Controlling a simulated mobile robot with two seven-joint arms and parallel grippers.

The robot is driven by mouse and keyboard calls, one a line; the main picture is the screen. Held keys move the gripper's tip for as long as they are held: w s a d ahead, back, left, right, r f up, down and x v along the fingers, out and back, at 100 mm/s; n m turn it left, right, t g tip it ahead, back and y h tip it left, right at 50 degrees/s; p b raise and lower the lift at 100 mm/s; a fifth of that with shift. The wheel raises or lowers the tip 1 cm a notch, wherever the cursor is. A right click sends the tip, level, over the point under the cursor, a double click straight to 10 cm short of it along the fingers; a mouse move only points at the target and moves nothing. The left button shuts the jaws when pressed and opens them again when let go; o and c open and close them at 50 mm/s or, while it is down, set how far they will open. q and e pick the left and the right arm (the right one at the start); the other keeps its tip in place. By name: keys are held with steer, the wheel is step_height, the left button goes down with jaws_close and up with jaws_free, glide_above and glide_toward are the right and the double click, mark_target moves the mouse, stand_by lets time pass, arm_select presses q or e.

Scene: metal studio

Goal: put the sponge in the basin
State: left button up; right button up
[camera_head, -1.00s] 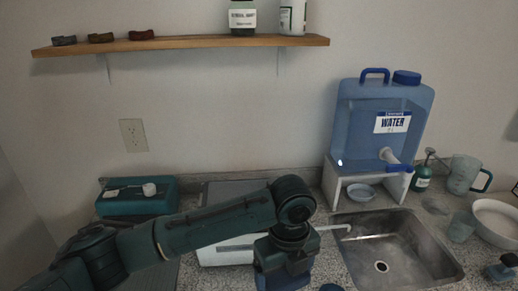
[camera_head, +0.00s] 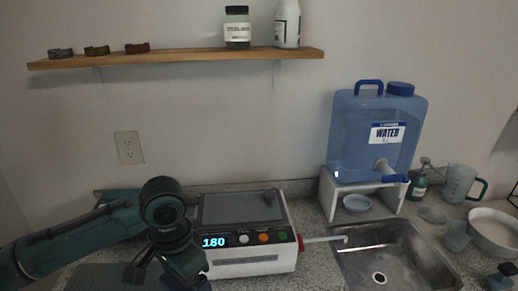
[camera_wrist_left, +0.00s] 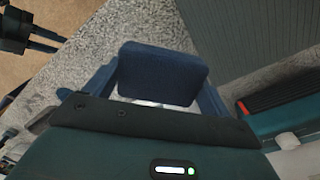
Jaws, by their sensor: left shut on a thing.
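The blue sponge (camera_wrist_left: 165,72) is held between the two fingers of my left gripper (camera_wrist_left: 158,85) in the left wrist view, above the speckled counter. In the head view my left gripper (camera_head: 188,278) is at the bottom edge, left of the white heating device, and its fingertips are mostly cut off. The basin (camera_head: 420,262) is the metal sink at the lower right, well to the right of this gripper. A dark gripper (camera_wrist_left: 45,41), seemingly my right one, shows at the upper left of the wrist view with its fingers apart.
The white device (camera_head: 255,262) with a lit 180 display stands between my left gripper and the basin. A thin spout (camera_head: 328,239) reaches toward the basin's edge. A water jug (camera_head: 375,135) on a white stand (camera_head: 328,190) is behind it. A white bowl (camera_head: 490,245) is right.

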arm_select(q)
steer(key=s+a+r+n, duration=0.1)
steer(key=s+a+n, duration=0.1)
steer(key=a+n, duration=0.3)
steer(key=n, duration=0.2)
steer(key=shift+a+r+n, duration=0.25)
steer(key=shift+a+n, duration=0.05)
steer(key=shift+n, duration=0.1)
steer(key=shift+w+d+f, duration=0.1)
steer(key=shift+f, duration=0.05)
